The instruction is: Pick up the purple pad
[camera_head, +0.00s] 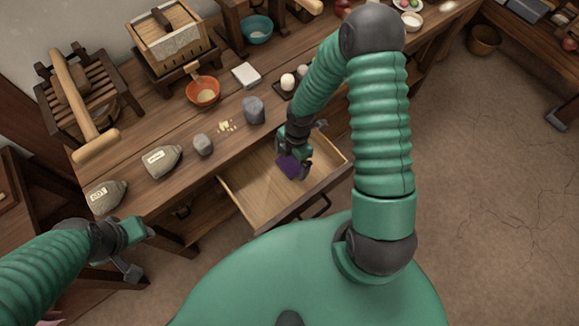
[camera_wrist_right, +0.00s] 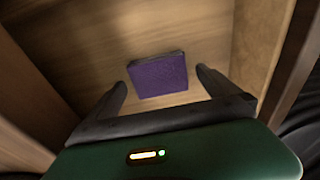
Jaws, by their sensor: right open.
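The purple pad (camera_head: 291,166) is a small dark purple block in the open wooden drawer (camera_head: 246,196). In the right wrist view the pad (camera_wrist_right: 158,75) lies on the pale drawer floor (camera_wrist_right: 100,40), just beyond and between my fingertips. My right gripper (camera_head: 296,168) is over the drawer, its fingers apart around the pad in the head view. In the right wrist view the gripper (camera_wrist_right: 160,82) is open and empty. I cannot tell whether the fingertips touch the drawer floor. My left gripper (camera_head: 140,254) is at the lower left, away from the drawer; its fingers are unclear.
On the workbench (camera_head: 222,140) stand grey stones (camera_head: 254,110), labelled sacks (camera_head: 161,161), an orange bowl (camera_head: 203,92) and a teal bowl (camera_head: 257,29). Open floor (camera_head: 480,160) lies to the right.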

